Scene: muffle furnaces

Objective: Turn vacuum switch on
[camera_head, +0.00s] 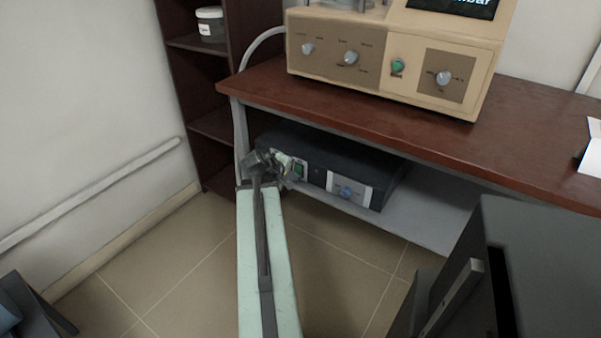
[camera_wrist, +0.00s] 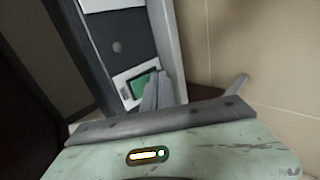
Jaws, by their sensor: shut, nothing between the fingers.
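A dark box-shaped unit (camera_head: 333,158) stands on the shelf under the brown table. A green switch (camera_head: 299,169) sits at the left end of its front face. My gripper (camera_head: 284,166) is shut and empty, just in front of that left end and partly over the switch area. In the wrist view the green switch (camera_wrist: 145,83) shows in a white surround, just beyond my gripper's grey fingers (camera_wrist: 160,92). The fingers cover part of the switch's edge. I cannot tell whether they touch it, or which way the switch is set.
A blue-grey knob (camera_head: 346,192) is on the same unit's front, to the right. A beige instrument (camera_head: 390,50) with knobs and a green button (camera_head: 398,66) stands on the table (camera_head: 270,88). A dark shelf rack (camera_head: 190,75) is at the left. A dark appliance (camera_head: 545,260) blocks the lower right.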

